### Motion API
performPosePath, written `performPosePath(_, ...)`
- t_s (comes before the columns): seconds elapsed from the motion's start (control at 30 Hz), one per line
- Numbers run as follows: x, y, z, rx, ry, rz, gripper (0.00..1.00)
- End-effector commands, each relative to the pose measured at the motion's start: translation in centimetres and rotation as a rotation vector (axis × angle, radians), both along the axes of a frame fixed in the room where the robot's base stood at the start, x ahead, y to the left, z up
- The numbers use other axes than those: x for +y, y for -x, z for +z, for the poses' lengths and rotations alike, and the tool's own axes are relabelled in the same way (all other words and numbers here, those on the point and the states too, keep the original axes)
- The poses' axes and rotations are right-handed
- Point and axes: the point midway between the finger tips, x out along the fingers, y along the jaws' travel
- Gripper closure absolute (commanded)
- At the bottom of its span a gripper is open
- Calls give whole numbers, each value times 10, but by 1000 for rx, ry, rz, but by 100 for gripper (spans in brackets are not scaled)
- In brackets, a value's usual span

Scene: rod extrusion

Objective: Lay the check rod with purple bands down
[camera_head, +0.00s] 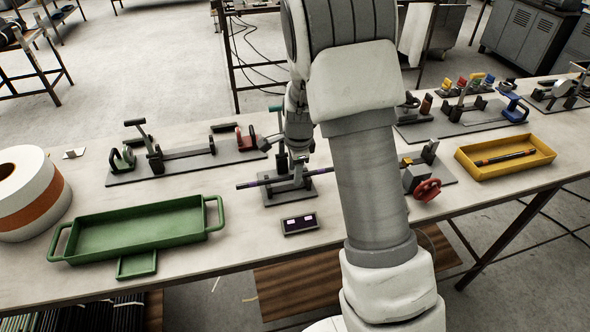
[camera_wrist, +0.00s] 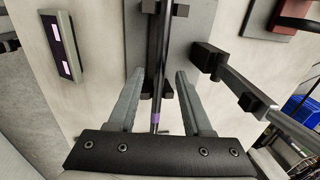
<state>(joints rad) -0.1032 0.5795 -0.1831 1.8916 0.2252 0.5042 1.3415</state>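The check rod with purple bands (camera_head: 254,184) is a thin dark rod lying across a small grey fixture (camera_head: 272,197) near the middle of the bench. In the wrist view the rod (camera_wrist: 156,115) runs between my two fingers, with a purple band showing near the palm. My gripper (camera_wrist: 160,75) is open around the rod, with a visible gap on each side. In the head view its fingertips are mostly hidden behind the arm and fixture parts. An empty green tray (camera_head: 137,210) with two handles stands at the left.
A small box with purple-lit windows (camera_head: 300,224) sits in front of the fixture. A larger fixture (camera_head: 185,165) stands behind the green tray. A yellow tray (camera_head: 526,165) holding an orange-banded rod is at right. A large white roll (camera_head: 30,185) stands at far left.

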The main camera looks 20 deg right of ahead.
Motion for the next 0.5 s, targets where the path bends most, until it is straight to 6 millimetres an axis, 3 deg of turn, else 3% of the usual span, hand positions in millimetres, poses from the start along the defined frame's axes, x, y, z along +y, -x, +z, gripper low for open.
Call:
performPosePath(0.33, 0, 0, 2, 0, 0, 0, 47)
performPosePath(0.5, 0, 3, 22, -3, 0, 0, 47)
